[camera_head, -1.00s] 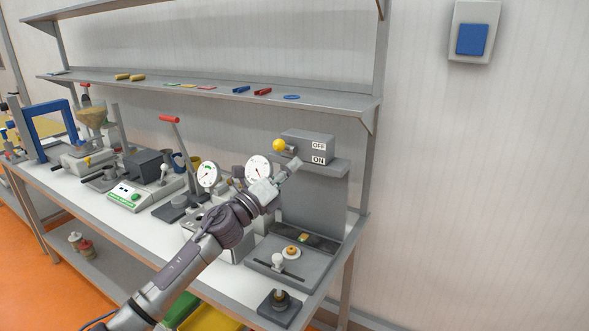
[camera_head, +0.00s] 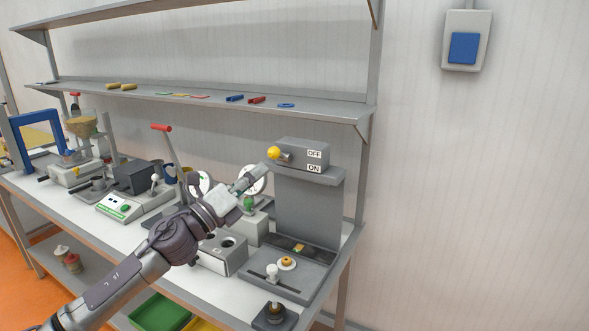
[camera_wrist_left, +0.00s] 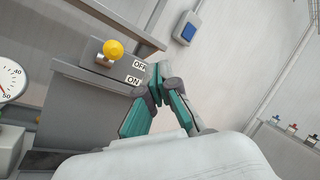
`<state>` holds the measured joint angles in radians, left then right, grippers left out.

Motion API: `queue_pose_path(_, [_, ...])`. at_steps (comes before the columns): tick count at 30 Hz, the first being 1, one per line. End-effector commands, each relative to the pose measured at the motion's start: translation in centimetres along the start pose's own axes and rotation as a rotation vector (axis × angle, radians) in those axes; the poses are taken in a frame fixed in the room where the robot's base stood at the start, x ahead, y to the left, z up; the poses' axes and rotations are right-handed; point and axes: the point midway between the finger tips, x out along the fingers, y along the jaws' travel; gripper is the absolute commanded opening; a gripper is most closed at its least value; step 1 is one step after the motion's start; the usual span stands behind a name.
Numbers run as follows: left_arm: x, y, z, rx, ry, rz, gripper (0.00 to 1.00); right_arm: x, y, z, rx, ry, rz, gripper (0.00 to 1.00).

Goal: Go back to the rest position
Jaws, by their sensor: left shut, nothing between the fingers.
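My left gripper (camera_head: 259,172) is shut and empty. It is held above the workbench, just left of a grey machine (camera_head: 308,215) with a switch box on top. The box carries OFF and ON labels and a lever with a yellow knob (camera_head: 274,153). The knob shows just above and right of the fingertips, apart from them. In the left wrist view the closed fingers (camera_wrist_left: 158,80) overlap the machine's top right of the labels, and the knob (camera_wrist_left: 113,49) is at upper left. My right gripper is in neither view.
Round dials (camera_head: 253,179) stand behind my left arm. A lever press with a red handle (camera_head: 161,128), a scale (camera_head: 121,207) and a blue frame (camera_head: 37,117) stand farther left on the bench (camera_head: 98,228). A shelf (camera_head: 205,98) runs above.

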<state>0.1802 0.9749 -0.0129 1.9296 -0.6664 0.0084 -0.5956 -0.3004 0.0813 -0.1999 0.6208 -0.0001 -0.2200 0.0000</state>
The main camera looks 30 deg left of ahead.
Motion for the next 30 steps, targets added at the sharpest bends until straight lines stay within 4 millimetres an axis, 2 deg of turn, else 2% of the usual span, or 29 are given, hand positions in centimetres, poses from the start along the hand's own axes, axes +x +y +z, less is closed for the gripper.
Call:
queue_pose_path(6, [-0.3, 0.5, -0.6, -0.043, -0.014, 0.015, 0.00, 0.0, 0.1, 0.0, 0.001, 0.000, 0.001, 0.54])
queue_pose_path(8, [-0.8, 1.4, -1.8, -0.127, -0.044, 0.049, 0.00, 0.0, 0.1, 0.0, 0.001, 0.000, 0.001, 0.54])
queue_pose_path(11, [-3.1, 4.3, -5.2, -0.385, -0.144, 0.172, 0.00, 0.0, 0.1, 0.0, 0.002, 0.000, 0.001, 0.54])
queue_pose_path(14, [-7.2, 7.8, -10.0, -0.701, -0.278, 0.362, 0.00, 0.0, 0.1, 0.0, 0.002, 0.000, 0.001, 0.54])
queue_pose_path(15, [-9.1, 9.1, -12.0, -0.817, -0.332, 0.446, 0.00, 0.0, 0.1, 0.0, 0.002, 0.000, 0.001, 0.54])
queue_pose_path(19, [-15.9, 11.6, -18.8, -1.138, -0.499, 0.725, 0.00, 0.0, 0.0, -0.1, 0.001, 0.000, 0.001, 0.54])
queue_pose_path(21, [-19.7, 11.9, -22.4, -1.281, -0.583, 0.877, 0.00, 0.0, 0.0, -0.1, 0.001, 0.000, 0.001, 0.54])
queue_pose_path(24, [-24.4, 11.3, -26.7, -1.432, -0.686, 1.071, 0.00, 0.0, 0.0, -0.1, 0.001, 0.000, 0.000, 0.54])
queue_pose_path(30, [-30.8, 8.9, -32.2, -1.599, -0.825, 1.354, 0.00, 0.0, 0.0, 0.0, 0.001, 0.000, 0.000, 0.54])
